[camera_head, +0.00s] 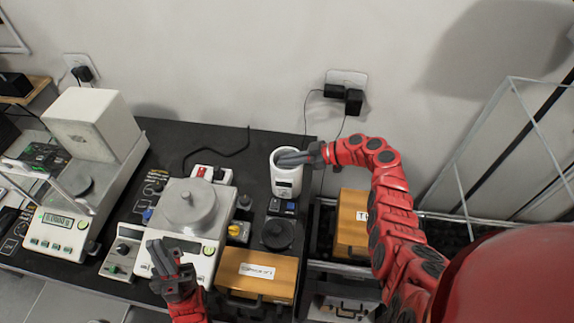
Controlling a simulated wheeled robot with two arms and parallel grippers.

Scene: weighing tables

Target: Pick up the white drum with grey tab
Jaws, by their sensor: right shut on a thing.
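The white drum (285,185) stands upright near the back right edge of the black table, with a dark label or display on its front. My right gripper (290,157) reaches in from the right, and its grey fingers are shut on the drum at its upper rim. The fingers cover part of the drum's top, and I cannot make out a grey tab apart from them. My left gripper (158,252) is in front of the balance with the round pan (188,203), apart from the drum. Whether its fingers are open or shut is not clear.
An orange case (257,268) lies in front of the drum, with a round black piece (277,235) behind it. Another orange case (351,225) stands to the right. A tall white balance (92,130) is at the left. The wall is close behind the table.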

